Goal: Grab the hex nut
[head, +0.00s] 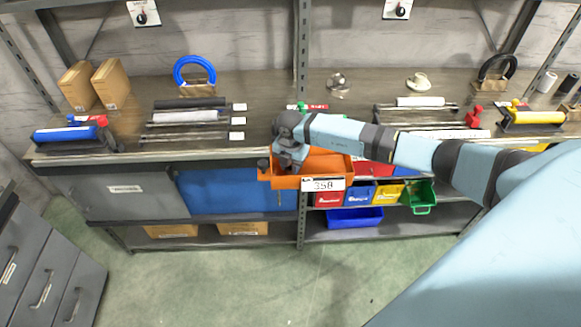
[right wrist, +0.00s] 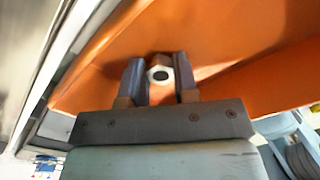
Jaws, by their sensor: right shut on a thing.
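The hex nut (right wrist: 159,74) shows in the right wrist view as a small pale ring with a dark hole, between the fingertips of my right gripper (right wrist: 159,82). The gripper is shut on it. Behind the nut are the smooth orange walls of the orange bin (right wrist: 230,35). In the head view my right gripper (head: 288,163) reaches down into the left part of the orange bin (head: 285,183), which has a label reading 358. The nut is hidden there by the gripper and arm. My left gripper is not in view.
The workbench (head: 270,95) above holds rods, a blue ring stand (head: 195,75) and cardboard boxes (head: 110,82). Red, blue and yellow bins and a green bin (head: 420,195) sit right of the orange bin. A blue bin (head: 354,218) is on the shelf below. The floor in front is clear.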

